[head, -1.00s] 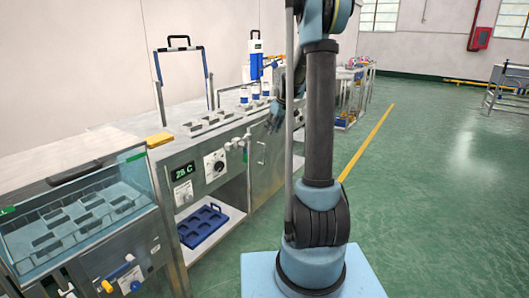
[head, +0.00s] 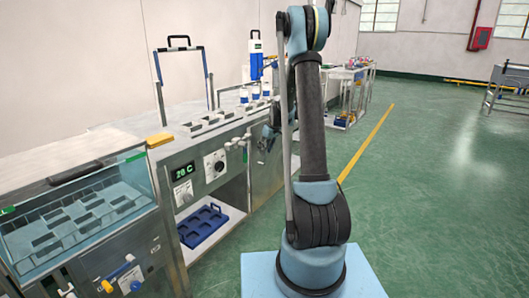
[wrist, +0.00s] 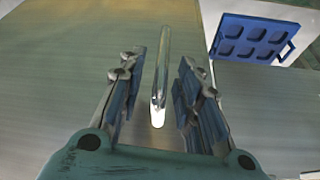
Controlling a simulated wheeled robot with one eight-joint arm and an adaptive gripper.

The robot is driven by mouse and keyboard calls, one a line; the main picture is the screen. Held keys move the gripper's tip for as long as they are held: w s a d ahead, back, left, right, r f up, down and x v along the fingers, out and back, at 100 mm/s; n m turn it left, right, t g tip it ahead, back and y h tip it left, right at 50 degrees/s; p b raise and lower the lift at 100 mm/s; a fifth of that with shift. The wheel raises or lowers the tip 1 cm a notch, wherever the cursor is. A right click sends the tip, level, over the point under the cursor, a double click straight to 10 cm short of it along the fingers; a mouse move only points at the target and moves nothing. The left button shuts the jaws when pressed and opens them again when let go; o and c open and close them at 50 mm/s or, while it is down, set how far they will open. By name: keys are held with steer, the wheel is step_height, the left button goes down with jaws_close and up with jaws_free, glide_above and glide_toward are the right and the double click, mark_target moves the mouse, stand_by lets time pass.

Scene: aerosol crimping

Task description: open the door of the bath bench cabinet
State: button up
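The bath bench cabinet has a brushed metal door (head: 262,178) on its front, right of an open shelf bay; it looks shut. The same metal panel fills much of the wrist view (wrist: 60,65). A slim bar handle (wrist: 162,85) stands on it, between my fingers. My gripper (wrist: 158,75) is open, with one finger on each side of the handle and a visible gap to both. In the head view my gripper (head: 268,137) is at the upper part of the door, partly hidden by my arm.
A blue tray (head: 203,226) lies in the open bay, also in the wrist view (wrist: 252,38). A dial (head: 214,164) and pipe valves (head: 238,143) stick out left of the door. A glass-covered bath (head: 80,210) stands at left. Green floor is free at right.

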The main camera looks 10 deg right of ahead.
steer(key=shift+w+a+f, duration=0.1)
steer(key=shift+f, duration=0.3)
jaws_close()
